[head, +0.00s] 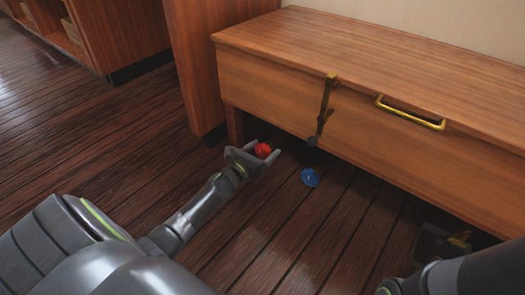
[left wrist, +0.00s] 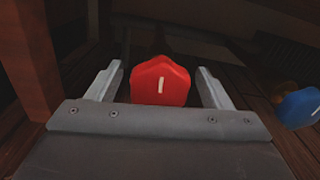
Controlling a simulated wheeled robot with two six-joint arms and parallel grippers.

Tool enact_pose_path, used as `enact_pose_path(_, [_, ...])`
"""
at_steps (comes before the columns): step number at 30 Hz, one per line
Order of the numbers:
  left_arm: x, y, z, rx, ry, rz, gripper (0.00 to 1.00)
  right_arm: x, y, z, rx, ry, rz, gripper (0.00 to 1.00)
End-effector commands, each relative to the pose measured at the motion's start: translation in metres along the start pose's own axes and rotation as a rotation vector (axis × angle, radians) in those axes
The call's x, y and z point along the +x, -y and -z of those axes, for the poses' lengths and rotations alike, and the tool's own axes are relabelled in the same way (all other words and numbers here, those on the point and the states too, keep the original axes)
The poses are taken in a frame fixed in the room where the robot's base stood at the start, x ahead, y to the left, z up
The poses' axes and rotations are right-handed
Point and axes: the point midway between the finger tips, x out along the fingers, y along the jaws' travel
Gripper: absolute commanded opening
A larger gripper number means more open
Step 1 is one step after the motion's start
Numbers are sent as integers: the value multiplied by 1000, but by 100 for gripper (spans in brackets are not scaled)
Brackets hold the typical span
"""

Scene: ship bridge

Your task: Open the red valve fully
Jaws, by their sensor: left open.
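The red valve (head: 263,151) sits low by the floor, near the left front corner of the wooden bench. My left gripper (head: 268,153) is open around it. In the left wrist view the red valve (left wrist: 160,82) shows between the two fingers (left wrist: 163,85), with a gap on each side. A short white mark stands nearly upright on its face. The valve's base and stem are hidden. I cannot make out my right gripper; only part of my right arm shows at the lower right.
A blue valve (head: 310,177) is right of the red one. The wooden bench (head: 280,95) overhangs the area, with a hanging metal latch (head: 325,105) and a yellow handle (head: 410,113). A bench leg (head: 235,126) is close to the left gripper. A dark, unclear object (head: 432,243) lies at right.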

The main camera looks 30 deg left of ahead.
Motion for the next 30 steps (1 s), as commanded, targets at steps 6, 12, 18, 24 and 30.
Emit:
enact_pose_path(6, [0, 0, 0, 0, 0, 0, 66, 0, 0, 0, 0, 0, 0, 36])
enact_pose_path(12, [0, 0, 0, 0, 1, 0, 39, 0, 0, 0, 0, 0, 0, 36])
enact_pose_path(18, [0, 0, 0, -4, 1, 0, 30, 0, 0, 0, 0, 0, 0, 36])
enact_pose_path(24, [0, 0, 0, -46, 1, 0, 30, 1, 0, 0, 0, 0, 0, 36])
enact_pose_path(30, [0, -1, 0, -162, 1, 0, 30, 2, 0, -1, 0, 0, 0, 36])
